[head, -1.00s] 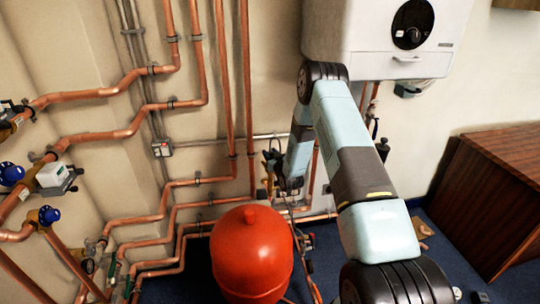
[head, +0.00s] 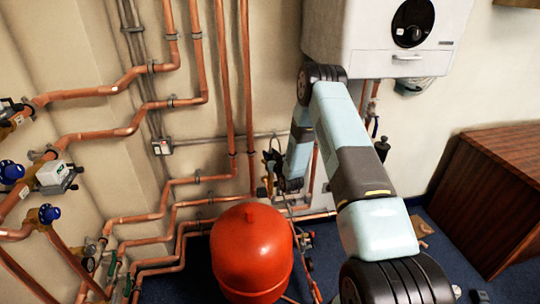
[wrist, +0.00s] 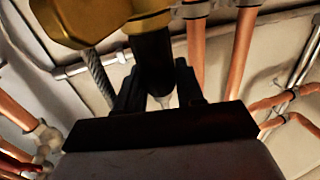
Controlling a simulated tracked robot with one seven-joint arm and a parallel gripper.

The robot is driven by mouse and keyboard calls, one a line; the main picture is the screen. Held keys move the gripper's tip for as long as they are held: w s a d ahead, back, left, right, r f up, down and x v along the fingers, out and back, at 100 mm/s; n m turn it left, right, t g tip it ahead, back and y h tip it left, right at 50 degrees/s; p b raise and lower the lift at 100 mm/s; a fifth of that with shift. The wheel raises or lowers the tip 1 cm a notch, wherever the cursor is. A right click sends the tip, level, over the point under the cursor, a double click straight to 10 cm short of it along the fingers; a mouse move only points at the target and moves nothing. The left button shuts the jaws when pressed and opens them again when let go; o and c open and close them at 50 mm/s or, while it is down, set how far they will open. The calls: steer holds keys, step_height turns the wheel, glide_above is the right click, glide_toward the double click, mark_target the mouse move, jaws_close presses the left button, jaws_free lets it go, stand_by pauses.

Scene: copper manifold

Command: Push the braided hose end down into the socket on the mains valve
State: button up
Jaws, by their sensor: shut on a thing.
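My gripper (wrist: 160,92) shows in the wrist view with its two dark fingers on either side of a black cylindrical piece (wrist: 153,60). It is shut on this piece, which looks like the sleeve of the braided hose end. The piece's upper end meets a brass body (wrist: 85,20) with a gold collar, likely the mains valve; I cannot tell how deep it sits. A grey braided length of hose (wrist: 98,77) runs beside it on the left. In the head view my gripper (head: 272,165) is small and dark, close to the wall pipes, and the socket is not distinguishable.
A red tank (head: 252,255) stands on the floor just below my gripper. Copper pipes (head: 250,90) run up the wall close behind it. A white boiler (head: 375,40) hangs above right. A wooden cabinet (head: 495,190) stands at right, with blue-handled valves (head: 45,215) at left.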

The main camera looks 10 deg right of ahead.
steer(key=o, duration=1.2)
steer(key=shift+s, duration=0.15)
steer(key=v, duration=1.3)
steer(key=shift+s, duration=0.25)
